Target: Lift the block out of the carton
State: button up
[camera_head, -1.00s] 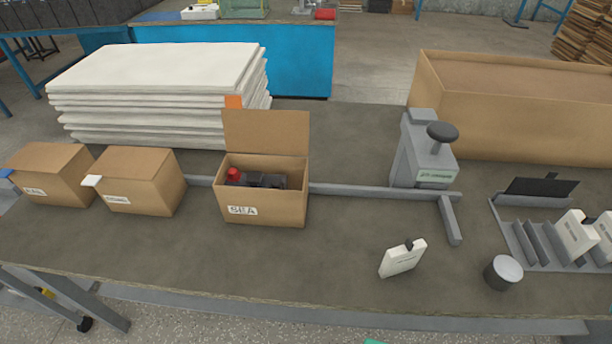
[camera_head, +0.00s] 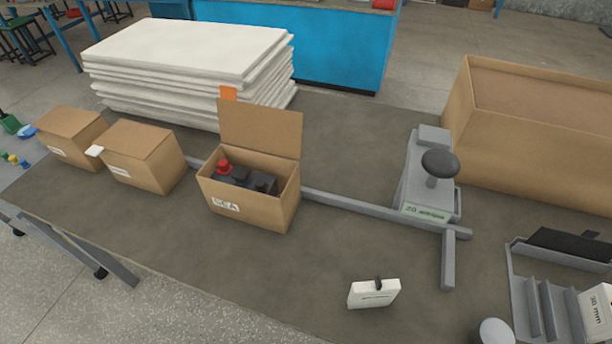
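An open cardboard carton (camera_head: 248,209) stands near the middle of the table, its lid flap raised at the back and a label on its front. Inside it lies a dark block (camera_head: 240,177) with a red knob-like part (camera_head: 224,166) at its left end. The carton's front wall hides the lower part of the block. My gripper is not in view.
Two closed cartons (camera_head: 144,158) (camera_head: 72,136) stand to the left. White sheets (camera_head: 185,56) are stacked behind. A grey stamp-like device (camera_head: 428,182) and rail (camera_head: 375,209) are right. A white box (camera_head: 374,294) stands in front.

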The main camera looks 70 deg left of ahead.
aim_at(240, 177)
jog(key=z, duration=0.25)
jog(key=k, duration=1.5)
jog(key=u, duration=2)
jog(key=i, duration=1)
jog(key=z, duration=0.1)
